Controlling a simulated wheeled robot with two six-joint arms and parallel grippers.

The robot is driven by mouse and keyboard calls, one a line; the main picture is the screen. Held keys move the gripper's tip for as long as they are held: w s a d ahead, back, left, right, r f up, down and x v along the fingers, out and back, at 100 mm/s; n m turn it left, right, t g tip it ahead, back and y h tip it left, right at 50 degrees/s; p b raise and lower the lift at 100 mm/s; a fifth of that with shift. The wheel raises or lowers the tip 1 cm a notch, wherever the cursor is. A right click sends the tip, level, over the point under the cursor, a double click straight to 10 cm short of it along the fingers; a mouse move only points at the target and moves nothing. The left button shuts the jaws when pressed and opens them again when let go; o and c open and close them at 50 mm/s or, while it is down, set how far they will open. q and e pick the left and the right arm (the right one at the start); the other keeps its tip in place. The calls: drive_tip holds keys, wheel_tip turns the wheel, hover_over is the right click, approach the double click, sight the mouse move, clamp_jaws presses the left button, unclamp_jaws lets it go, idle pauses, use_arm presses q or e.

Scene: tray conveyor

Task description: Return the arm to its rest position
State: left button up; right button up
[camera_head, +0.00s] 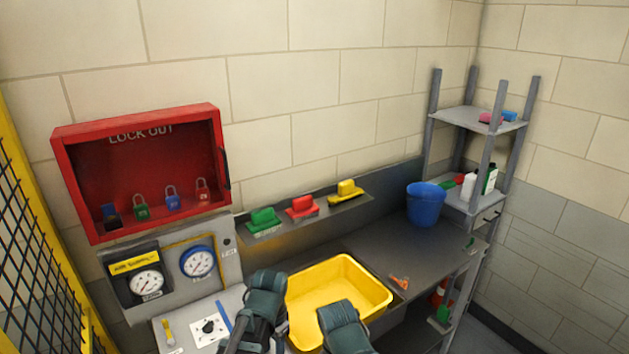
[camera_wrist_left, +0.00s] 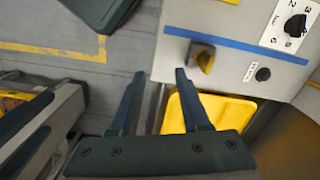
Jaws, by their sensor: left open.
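My left gripper (camera_wrist_left: 159,74) shows in the left wrist view with its two dark fingers spread apart and nothing between their tips. It hangs over the grey floor beside the front of a light control panel (camera_wrist_left: 235,48). In the head view my left arm comes up at the bottom centre, left of the yellow tub, and its gripper is not visible there. Part of my right arm shows at the bottom, in front of the tub, and its gripper is out of sight.
A yellow tub (camera_head: 377,293) sits in the dark counter (camera_head: 425,240). A blue bucket (camera_head: 425,206) stands at the back right, near a grey shelf (camera_head: 466,117). A red lockout box (camera_head: 85,205) and gauges (camera_head: 197,262) are at left.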

use_arm(q)
drive_tip(key=s+d+f+n+b, duration=0.4)
drive_tip(key=s+d+f+b, duration=0.1)
drive_tip(key=s+f+b, duration=0.2)
wheel_tip(320, 180, down, 2)
drive_tip(key=shift+s+f+y, duration=0.25)
drive_tip(key=shift+s+y, duration=0.05)
drive_tip(key=shift+s, duration=0.45)
use_arm(e)
wheel_tip(320, 180, down, 10)
drive_tip(key=shift+r, duration=0.2)
